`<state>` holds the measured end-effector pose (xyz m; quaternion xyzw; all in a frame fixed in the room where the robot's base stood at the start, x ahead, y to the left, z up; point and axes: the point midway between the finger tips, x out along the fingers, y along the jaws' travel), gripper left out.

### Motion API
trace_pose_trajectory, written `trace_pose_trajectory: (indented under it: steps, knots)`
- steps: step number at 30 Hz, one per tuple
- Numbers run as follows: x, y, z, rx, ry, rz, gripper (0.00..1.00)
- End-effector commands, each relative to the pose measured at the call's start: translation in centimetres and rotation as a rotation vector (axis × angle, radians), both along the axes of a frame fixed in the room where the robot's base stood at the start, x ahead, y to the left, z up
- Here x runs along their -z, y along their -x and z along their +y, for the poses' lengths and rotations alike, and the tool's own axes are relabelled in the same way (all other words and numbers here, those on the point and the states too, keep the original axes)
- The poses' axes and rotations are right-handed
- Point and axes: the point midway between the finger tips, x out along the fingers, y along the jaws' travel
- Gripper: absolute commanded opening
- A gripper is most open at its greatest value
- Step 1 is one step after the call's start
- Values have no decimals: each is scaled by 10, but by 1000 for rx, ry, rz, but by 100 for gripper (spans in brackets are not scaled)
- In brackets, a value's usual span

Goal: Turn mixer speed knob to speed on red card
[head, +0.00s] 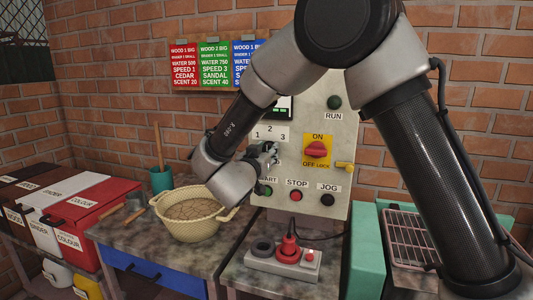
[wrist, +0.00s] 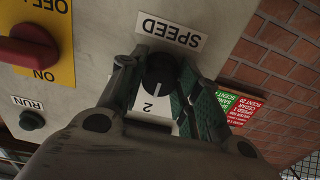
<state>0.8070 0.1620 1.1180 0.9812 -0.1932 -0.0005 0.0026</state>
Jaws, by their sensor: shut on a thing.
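The red card (head: 185,66) hangs on the brick wall and reads "SPEED 1". The black speed knob (wrist: 159,70) is on the grey control panel (head: 318,205), beside the "SPEED" label (wrist: 171,34). A pale mark on the knob faces roughly toward the "2" label (wrist: 148,105). My gripper (head: 268,154) is at the panel, below the plate with 1, 2 and 3 (head: 270,133). In the wrist view, its green-grey fingers (wrist: 162,78) are shut on the knob, one on each side. The fingers and wrist hide the 1 and 3 there.
The red ON/OFF switch (head: 317,149) sits right of my gripper. START, STOP (head: 296,196) and JOG (head: 327,199) buttons are below, RUN (head: 334,102) above. A beige basket (head: 190,218) stands on the table under my arm.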

Motion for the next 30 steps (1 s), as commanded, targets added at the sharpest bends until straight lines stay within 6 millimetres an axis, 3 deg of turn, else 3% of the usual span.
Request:
trace_pose_trajectory:
  steps: [8,30]
  knots:
    - [0,0,0,0,81,33,9]
    - [0,1,-1,0,608,250,9]
